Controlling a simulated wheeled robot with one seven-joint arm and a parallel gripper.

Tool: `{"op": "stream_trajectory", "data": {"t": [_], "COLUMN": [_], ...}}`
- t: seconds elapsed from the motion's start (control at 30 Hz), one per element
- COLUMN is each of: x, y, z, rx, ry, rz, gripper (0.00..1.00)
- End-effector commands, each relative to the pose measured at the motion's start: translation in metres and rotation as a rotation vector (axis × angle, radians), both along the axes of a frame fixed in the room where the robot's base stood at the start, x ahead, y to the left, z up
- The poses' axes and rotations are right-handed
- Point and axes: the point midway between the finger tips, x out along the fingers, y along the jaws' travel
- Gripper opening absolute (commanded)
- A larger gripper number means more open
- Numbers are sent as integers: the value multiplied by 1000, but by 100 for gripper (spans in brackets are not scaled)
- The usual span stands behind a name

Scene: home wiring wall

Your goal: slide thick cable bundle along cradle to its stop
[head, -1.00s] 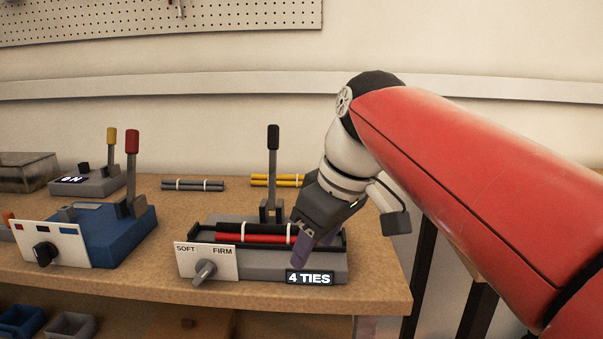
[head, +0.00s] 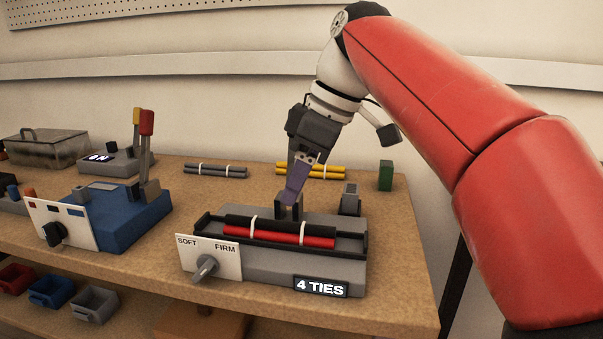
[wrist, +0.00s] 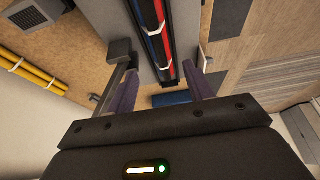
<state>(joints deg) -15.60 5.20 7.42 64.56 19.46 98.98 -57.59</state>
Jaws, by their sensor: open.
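The thick cable bundle (head: 290,236), black and red with two white ties, lies in the black-railed cradle (head: 350,255) on a grey unit. The wrist view shows red and blue strands of the bundle (wrist: 163,45) between dark rails. My gripper (head: 288,196) is open, at the back edge of the unit, behind the bundle and apart from it. In the wrist view its fingers (wrist: 162,93) stand on either side of the picture's middle. A grey bar (wrist: 115,82) shows beside the left finger. The black-handled lever seen earlier is mostly hidden by my gripper in the head view.
The unit has a SOFT/FIRM panel with a knob (head: 205,267) and a "4 TIES" display (head: 321,287). Yellow cables (head: 310,171), grey cables (head: 215,171), a grey block (head: 349,199) and a green block (head: 386,175) lie behind. A blue lever unit (head: 115,215) stands left.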

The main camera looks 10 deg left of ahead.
Motion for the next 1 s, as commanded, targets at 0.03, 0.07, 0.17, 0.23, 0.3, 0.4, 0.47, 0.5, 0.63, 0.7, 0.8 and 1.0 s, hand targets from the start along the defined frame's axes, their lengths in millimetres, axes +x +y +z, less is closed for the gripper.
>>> {"op": "stream_trajectory", "data": {"t": [0.03, 0.07, 0.17, 0.23, 0.3, 0.4, 0.47, 0.5, 0.63, 0.7, 0.8, 1.0], "x": [0, 0, 0, 0, 0, 1, 1, 1, 2, 2, 2, 2], "y": [2, 4, 10, 14, 18, 22, 25, 26, 28, 28, 28, 28], "z": [-7, -11, -26, -36, -45, -56, -61, -63, -67, -67, -67, -67], "rx": [0, -1, -1, -1, -1, -1, -1, -1, 0, 0, 0, 0], "ry": [1, 2, 2, 2, 1, 1, 1, 1, 0, 0, 0, -1], "rz": [0, 1, 2, 2, 0, 0, 0, 0, 0, 0, 0, -1], "gripper": [52, 52, 52, 52, 52, 52, 52, 52, 52, 52, 52, 36]}}
